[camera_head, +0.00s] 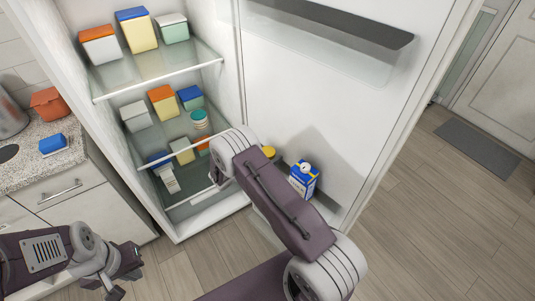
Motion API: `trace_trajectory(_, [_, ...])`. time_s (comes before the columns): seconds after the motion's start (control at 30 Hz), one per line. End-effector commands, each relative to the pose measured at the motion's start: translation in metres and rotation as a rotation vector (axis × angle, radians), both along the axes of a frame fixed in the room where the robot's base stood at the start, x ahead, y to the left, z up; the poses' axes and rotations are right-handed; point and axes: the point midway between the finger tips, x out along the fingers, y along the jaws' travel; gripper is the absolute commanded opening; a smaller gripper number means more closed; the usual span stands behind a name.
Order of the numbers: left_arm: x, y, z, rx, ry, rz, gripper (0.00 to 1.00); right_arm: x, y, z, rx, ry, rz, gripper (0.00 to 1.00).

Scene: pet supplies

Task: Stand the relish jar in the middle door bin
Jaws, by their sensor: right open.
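A jar with a teal lid (199,119) stands on the fridge's middle shelf, just beyond my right wrist; I cannot read its label, so I cannot tell whether it is the relish jar. A yellow-lidded item (268,152) shows beside the door, mostly hidden by my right arm. The door carries a clear bin (350,65) with a dark front high up, and a lower bin that my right arm largely covers. My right gripper (216,180) is open at the front of the fridge's lower shelves, mostly hidden behind its wrist. My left gripper (126,270) hangs before the drawers, away from the fridge contents.
A blue and white carton (303,180) stands low at the door. Lidded food boxes (137,30) fill the top shelf, and more boxes (162,102) crowd the shelves below. A counter (40,165) with containers is at left.

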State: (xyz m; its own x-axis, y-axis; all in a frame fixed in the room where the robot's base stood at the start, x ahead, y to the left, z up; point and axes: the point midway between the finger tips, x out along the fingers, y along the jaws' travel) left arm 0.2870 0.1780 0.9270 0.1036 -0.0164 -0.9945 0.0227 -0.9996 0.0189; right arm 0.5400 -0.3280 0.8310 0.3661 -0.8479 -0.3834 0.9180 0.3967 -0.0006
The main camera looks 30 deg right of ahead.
Motion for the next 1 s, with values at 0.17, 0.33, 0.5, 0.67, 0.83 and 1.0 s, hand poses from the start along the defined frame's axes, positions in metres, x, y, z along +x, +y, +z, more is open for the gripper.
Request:
trace_trajectory(0.17, [0.000, 0.000, -0.004, 0.000, 0.001, 0.000, 0.00, -0.015, 0.040, 0.016, 0.000, -0.001, 0.008, 0.82])
trace_trajectory(0.33, [0.000, 0.000, -0.006, 0.000, 0.001, 0.000, 0.00, -0.030, 0.075, 0.032, 0.000, -0.001, 0.007, 0.82])
trace_trajectory(0.5, [0.000, 0.000, -0.007, 0.000, 0.001, 0.000, 0.00, -0.040, 0.094, 0.041, -0.001, -0.001, 0.004, 0.82])
trace_trajectory(0.67, [0.000, 0.000, -0.007, 0.000, 0.001, 0.000, 0.00, -0.043, 0.097, 0.043, 0.001, 0.000, 0.000, 0.82])
trace_trajectory(0.83, [0.000, 0.000, -0.006, 0.000, 0.001, 0.000, 0.00, -0.090, 0.076, 0.050, 0.199, -0.039, -0.237, 0.82])
trace_trajectory(1.0, [0.000, 0.000, -0.006, 0.000, 0.001, 0.000, 0.00, -0.203, 0.089, 0.058, 0.704, -0.269, -0.875, 0.82])
